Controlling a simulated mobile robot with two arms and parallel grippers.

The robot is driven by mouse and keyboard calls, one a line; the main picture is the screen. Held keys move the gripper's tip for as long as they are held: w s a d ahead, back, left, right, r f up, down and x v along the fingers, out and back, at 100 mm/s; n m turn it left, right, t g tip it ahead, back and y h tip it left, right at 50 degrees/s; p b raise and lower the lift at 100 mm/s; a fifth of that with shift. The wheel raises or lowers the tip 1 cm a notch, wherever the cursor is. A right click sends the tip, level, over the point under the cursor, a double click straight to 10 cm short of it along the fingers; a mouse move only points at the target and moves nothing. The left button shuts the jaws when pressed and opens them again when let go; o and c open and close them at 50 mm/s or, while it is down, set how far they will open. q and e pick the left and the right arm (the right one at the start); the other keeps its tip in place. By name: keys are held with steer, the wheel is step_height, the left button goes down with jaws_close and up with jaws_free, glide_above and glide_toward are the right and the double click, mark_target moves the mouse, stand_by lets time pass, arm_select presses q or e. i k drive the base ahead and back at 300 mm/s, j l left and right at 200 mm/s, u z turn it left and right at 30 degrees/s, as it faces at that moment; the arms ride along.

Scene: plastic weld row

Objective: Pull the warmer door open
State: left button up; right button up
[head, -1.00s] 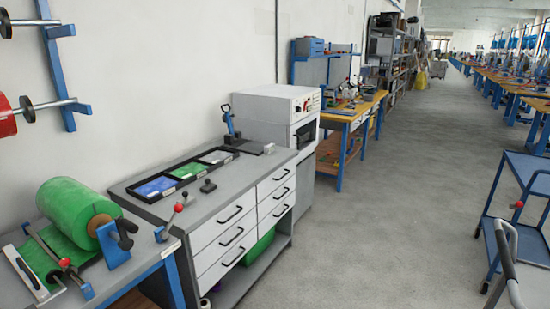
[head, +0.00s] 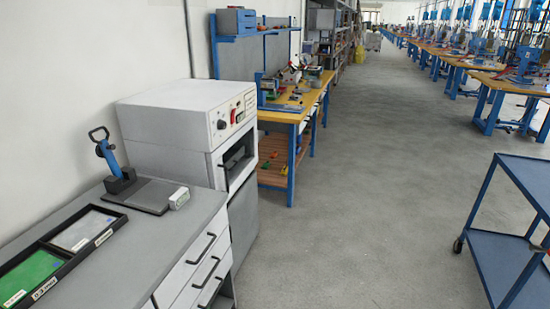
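The warmer (head: 170,128) is a white box-shaped cabinet left of centre in the head view, past the end of the drawer bench. Its control panel (head: 231,116), with knobs and a red switch, is on the front, which faces right. Below the panel is the door area with a dark window (head: 236,158). I see it at a steep angle and cannot tell for certain whether the door is shut. Neither of my grippers is in view.
The grey drawer bench (head: 125,262) at lower left holds a black tray (head: 40,262) and a blue-handled lever tool (head: 115,165). A yellow-topped workbench (head: 292,112) stands beyond the warmer. A blue cart (head: 500,255) is at right. The grey floor (head: 350,210) between is clear.

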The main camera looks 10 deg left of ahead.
mark_target(215, 167)
steer(key=i, duration=0.5)
steer(key=i+l+u, duration=0.1)
steer(key=i, duration=0.45)
